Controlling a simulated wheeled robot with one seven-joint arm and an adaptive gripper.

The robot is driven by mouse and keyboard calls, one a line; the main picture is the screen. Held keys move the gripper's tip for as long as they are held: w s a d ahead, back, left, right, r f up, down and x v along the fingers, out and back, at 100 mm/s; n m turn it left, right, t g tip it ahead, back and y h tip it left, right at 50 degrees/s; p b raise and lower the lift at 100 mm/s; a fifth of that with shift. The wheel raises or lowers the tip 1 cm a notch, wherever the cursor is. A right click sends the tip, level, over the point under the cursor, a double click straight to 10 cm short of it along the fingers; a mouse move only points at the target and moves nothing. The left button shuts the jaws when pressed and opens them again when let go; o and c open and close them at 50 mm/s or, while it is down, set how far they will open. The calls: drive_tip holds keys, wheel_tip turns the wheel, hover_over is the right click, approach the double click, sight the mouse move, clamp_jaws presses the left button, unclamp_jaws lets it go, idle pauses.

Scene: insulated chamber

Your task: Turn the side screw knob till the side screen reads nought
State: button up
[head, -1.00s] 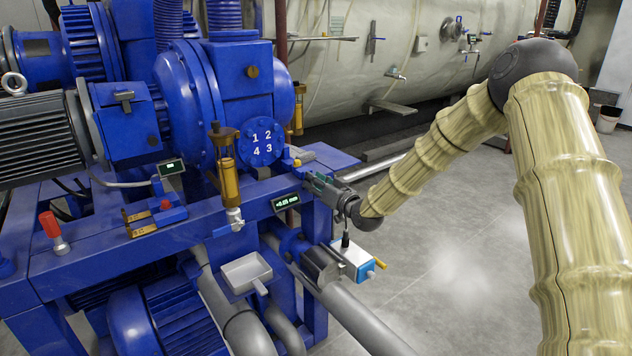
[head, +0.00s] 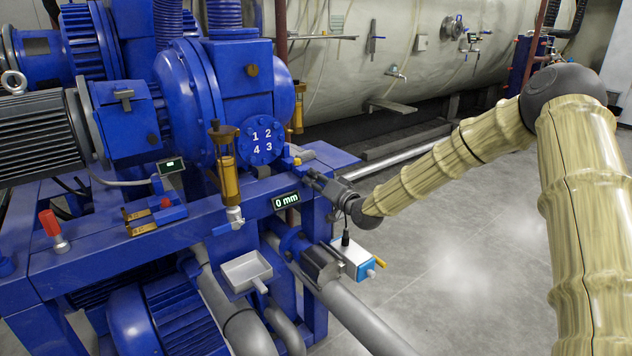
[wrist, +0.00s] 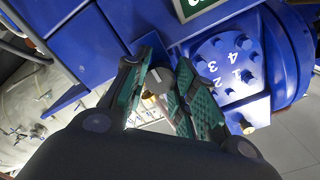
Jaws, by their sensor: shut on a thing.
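The side screen (head: 286,200) on the blue frame's front beam reads "0 mm" in the head view. Part of a screen (wrist: 196,8) also shows at the top edge of the wrist view. The side screw knob (wrist: 159,80) is a grey round knob with a pale mark, seen between my fingers in the wrist view. My gripper (head: 314,180) is shut on it at the right end of the beam; its green-padded fingers lie on either side of the knob. In the head view the knob is hidden by my gripper.
A blue round flange (head: 260,141) with the numbers 1 to 4 sits behind the beam, close to my gripper. A white and blue box (head: 357,259) is below my gripper. Amber-bodied oilers (head: 229,180) stand near the beam.

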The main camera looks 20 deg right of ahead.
drive_tip(key=shift+d, duration=0.1)
drive_tip(key=o, duration=1)
drive_tip(key=shift+d, duration=0.1)
drive_tip(key=shift+o, duration=0.2)
drive_tip(key=v, duration=1.2)
